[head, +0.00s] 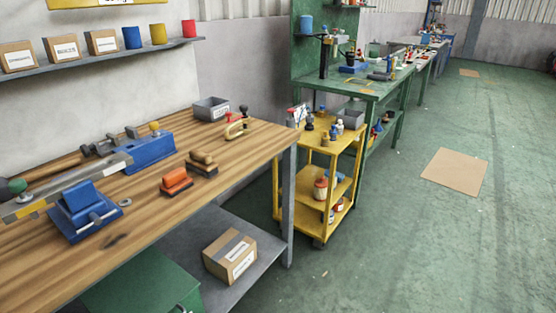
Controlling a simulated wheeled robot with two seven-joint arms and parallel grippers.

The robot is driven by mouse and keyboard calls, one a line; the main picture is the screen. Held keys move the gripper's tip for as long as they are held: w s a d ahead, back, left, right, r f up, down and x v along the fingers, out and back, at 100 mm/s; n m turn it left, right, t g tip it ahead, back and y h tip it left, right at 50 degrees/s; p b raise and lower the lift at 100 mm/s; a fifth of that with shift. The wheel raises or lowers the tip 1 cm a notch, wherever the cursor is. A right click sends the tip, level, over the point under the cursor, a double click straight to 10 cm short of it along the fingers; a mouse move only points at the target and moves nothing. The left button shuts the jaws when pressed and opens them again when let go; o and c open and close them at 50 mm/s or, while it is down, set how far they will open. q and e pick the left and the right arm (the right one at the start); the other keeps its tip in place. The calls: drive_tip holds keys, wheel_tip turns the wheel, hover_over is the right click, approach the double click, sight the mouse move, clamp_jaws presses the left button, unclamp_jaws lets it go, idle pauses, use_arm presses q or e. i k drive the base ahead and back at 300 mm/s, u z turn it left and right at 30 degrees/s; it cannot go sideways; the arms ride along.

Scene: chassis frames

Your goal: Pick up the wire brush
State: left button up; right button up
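Several small hand tools lie on the wooden workbench (60,230) at the left. A brush-like tool (203,160) with a brown wooden top and a dark underside lies near the middle of the bench. An orange block-shaped tool (176,180) lies just in front of it, nearer the front edge. A tan tool with a curved handle (235,130) lies farther back, near the far end. I cannot tell for certain which of these is the wire brush. Neither of my grippers is in the head view.
Blue vises (150,150) and a long metal bar (65,186) crowd the left of the bench. A grey bin (211,109) stands at its back. A cardboard box (230,254) sits on the lower shelf. A yellow cart (331,136) stands beyond the bench. The green floor at right is mostly open.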

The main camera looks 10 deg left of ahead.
sight(200, 162)
drive_tip(key=z, duration=0.6)
drive_tip(key=i, duration=3)
drive_tip(key=u, duration=3.9)
